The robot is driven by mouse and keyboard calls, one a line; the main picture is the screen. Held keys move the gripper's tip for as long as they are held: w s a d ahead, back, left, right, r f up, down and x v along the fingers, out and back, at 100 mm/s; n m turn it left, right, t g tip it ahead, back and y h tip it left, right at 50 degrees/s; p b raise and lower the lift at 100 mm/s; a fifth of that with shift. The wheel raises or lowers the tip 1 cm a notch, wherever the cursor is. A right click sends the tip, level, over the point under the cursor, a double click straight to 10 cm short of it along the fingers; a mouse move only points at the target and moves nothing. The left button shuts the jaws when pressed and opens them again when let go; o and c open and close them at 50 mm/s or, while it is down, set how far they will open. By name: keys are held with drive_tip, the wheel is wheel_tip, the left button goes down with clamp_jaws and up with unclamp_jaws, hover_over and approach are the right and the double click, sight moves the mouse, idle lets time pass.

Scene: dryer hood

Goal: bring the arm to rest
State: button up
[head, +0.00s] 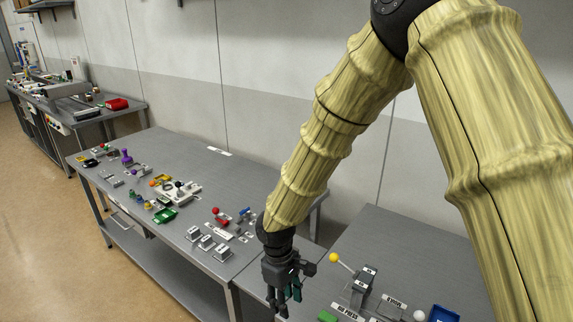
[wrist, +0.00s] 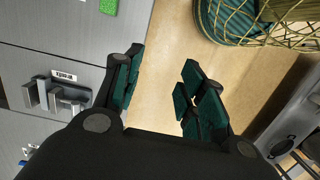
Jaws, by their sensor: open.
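My arm, in a yellow ribbed sleeve, reaches down from the upper right in the head view. My gripper (head: 290,290) hangs at its end, fingers pointing down, by the front edge where two grey tables meet. In the wrist view my gripper (wrist: 158,90) has its dark green finger pads apart, with only tan floor between them. It holds nothing.
The right table (head: 390,235) has a yellow-knobbed lever (head: 335,257) near my gripper. A wire basket (wrist: 265,25) stands at the upper right of the wrist view, with floor beside it.

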drive_tip(key=s+d+f+m+y+b, duration=0.1)
drive_tip(key=s+d+f+m+y, duration=0.15)
drive_tip(key=s+d+f, duration=0.5)
drive_tip(key=s+d+f+m+y+b, duration=0.15)
drive_tip(key=s+f+m, duration=0.25)
drive_tip(key=s+f, duration=0.7)
drive_tip(key=s+d+f+m+t+h+b, duration=0.1)
drive_tip(key=s+d+f+m+h, duration=0.2)
drive_tip(key=s+d+f, duration=0.9)
drive_tip(key=shift+s+d+m+b, duration=0.35)
drive_tip(key=shift+d+m+b, duration=0.05)
drive_tip(key=shift+d+m, duration=0.5)
